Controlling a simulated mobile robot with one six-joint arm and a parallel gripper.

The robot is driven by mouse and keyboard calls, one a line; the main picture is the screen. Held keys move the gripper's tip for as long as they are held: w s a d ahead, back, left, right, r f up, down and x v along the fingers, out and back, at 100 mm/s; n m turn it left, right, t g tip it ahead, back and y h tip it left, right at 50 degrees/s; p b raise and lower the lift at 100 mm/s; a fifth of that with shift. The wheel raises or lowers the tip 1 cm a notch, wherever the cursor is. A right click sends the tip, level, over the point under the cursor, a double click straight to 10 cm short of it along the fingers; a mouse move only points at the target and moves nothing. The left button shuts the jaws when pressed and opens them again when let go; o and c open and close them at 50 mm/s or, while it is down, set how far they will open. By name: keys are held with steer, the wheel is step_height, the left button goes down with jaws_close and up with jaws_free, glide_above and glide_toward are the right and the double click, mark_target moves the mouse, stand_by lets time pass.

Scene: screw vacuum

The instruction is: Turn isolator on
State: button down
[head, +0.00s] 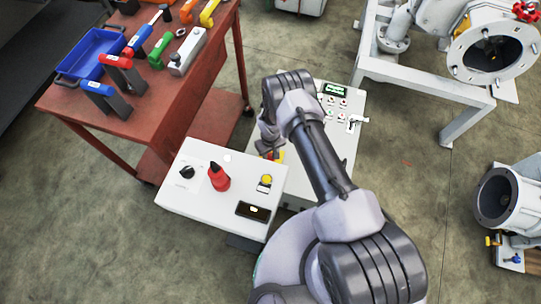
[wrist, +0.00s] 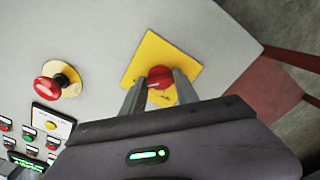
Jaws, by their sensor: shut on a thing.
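The isolator is a red rotary knob (wrist: 160,85) on a square yellow plate (wrist: 150,53), fixed to a light grey cabinet face (wrist: 100,30) in the wrist view. My gripper (wrist: 161,80) has one finger on each side of the knob and is shut on it. The knob's lower part is partly hidden by my gripper body. In the head view my gripper (head: 268,147) is down at the white control cabinet (head: 345,150). Only a bit of yellow plate (head: 278,156) shows beside it there, and the knob is hidden.
A red emergency stop button (wrist: 52,86) and several small buttons are beside the isolator. A red tool table (head: 110,110) is at left, and pipe equipment (head: 495,50) at right.

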mark_target(270, 156)
steer(key=c, duration=0.9)
jaws_free()
step_height(270, 156, up, 17)
steer(key=p, duration=0.6)
steer(key=shift+r+p, duration=0.2)
steer(key=shift+p, duration=0.15)
